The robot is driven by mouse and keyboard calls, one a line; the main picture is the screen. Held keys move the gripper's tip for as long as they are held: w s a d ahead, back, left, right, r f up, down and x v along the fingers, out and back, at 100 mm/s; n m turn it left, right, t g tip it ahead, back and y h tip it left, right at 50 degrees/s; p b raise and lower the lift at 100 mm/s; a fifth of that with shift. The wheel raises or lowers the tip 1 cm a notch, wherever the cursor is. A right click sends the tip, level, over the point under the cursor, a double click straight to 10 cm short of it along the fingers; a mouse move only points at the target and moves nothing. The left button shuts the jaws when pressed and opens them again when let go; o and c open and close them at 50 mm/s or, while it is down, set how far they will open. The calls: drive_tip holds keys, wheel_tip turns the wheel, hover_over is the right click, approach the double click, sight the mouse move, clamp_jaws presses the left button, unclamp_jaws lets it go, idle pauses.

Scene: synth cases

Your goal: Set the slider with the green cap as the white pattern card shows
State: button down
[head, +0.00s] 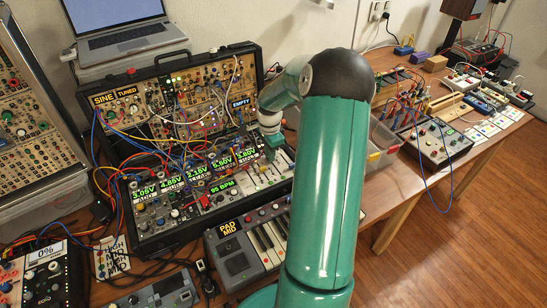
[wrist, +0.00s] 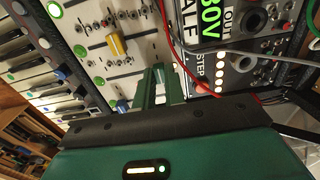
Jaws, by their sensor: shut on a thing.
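The pale slider panel (head: 264,176) lies at the right end of the lower synth case; it also shows in the wrist view (wrist: 95,65). My gripper (head: 271,153) is down at this panel's upper edge. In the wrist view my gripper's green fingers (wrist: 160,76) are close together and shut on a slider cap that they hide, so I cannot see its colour. A yellow cap (wrist: 115,44) and a blue cap (wrist: 122,106) show on neighbouring sliders.
Red and other cables cross the synth modules (head: 205,170) left of my gripper. A keyboard (head: 255,240) stands in front, and a clear bin (head: 380,150) stands to the right. My arm hides part of the table.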

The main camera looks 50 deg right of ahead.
drive_tip(key=shift+w+d, duration=0.1)
drive_tip(key=shift+w, duration=0.15)
drive_tip(key=c, duration=1.4)
unclamp_jaws()
drive_tip(key=shift+c, duration=0.2)
wheel_tip(320, 180, up, 14)
